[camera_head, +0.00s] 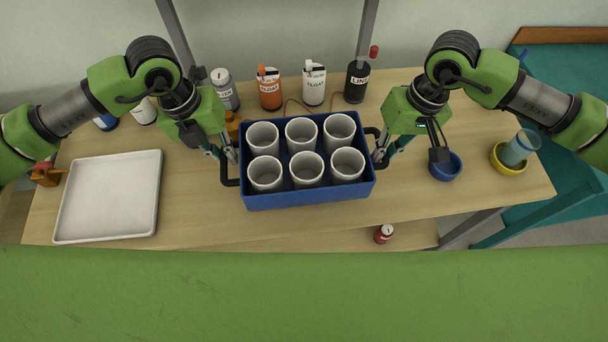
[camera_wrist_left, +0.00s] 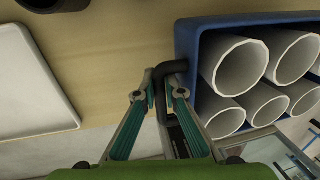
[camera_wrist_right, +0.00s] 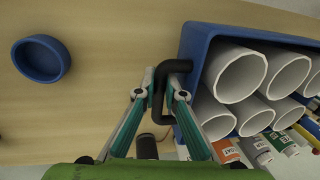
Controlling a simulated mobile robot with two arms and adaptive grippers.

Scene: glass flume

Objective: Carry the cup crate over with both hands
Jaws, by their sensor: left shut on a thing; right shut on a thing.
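The blue cup crate (camera_head: 310,196) is over the middle of the wooden bench and looks level. It holds several upright white cups (camera_head: 306,168) in two rows. My left gripper (camera_head: 232,160) is shut on the crate's left black handle (camera_head: 226,172), which also shows between the fingers in the left wrist view (camera_wrist_left: 168,69). My right gripper (camera_head: 380,160) is shut on the right black handle (camera_head: 373,134), also seen in the right wrist view (camera_wrist_right: 174,67). I cannot tell whether the crate's bottom touches the bench.
A white tray (camera_head: 75,236) lies at the left. Several bottles, including an orange one (camera_head: 269,92), line the back. A small red jar (camera_head: 384,234) is below the front edge.

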